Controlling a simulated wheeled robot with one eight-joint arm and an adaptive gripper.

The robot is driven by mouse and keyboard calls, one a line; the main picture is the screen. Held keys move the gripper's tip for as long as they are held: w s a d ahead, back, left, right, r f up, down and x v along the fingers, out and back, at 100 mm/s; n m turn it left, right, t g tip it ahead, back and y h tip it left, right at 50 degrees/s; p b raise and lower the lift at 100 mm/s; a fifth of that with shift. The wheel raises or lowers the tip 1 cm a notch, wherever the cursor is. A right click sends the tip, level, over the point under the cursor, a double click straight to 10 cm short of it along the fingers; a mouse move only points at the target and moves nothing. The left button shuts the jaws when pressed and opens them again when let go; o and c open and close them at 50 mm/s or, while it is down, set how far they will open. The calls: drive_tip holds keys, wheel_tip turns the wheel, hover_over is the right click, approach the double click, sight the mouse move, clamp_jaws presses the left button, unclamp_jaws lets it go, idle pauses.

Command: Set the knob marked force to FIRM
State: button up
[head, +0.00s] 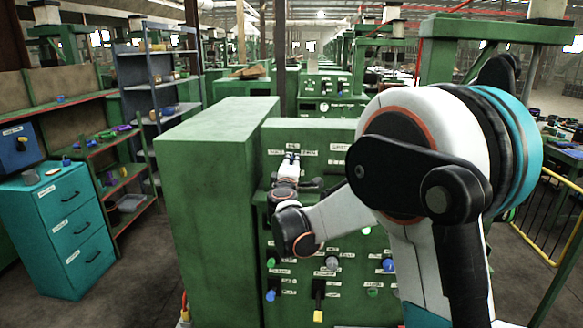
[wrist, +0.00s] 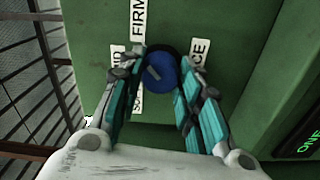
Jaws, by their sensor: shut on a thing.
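A round blue knob (wrist: 164,78) with a pale grey mark on its left part sits on the green panel in the wrist view. A FIRM label (wrist: 138,18) is above it. A label ending in "CE" (wrist: 199,56), partly covered, is to its right. A label ending in "ID" (wrist: 117,58) is at left, and another below it is mostly hidden by a finger. The mark lies towards the left labels, not FIRM. My gripper (wrist: 160,86) is shut on the knob, one teal finger each side. In the head view my gripper (head: 291,158) is at the panel's upper part and hides the knob.
The green machine cabinet (head: 205,200) carries more knobs and switches below, including a black lever with a yellow tip (head: 318,300). A teal drawer unit (head: 70,230) and shelves stand at left. A yellow railing (head: 555,215) is at right.

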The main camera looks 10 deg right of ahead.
drive_tip(key=shift+m, duration=0.4)
drive_tip(key=o, duration=1.1)
drive_tip(key=shift+s, duration=0.1)
drive_tip(key=v, duration=1.1)
drive_tip(key=shift+s+a, duration=0.15)
drive_tip(key=shift+s, duration=0.2)
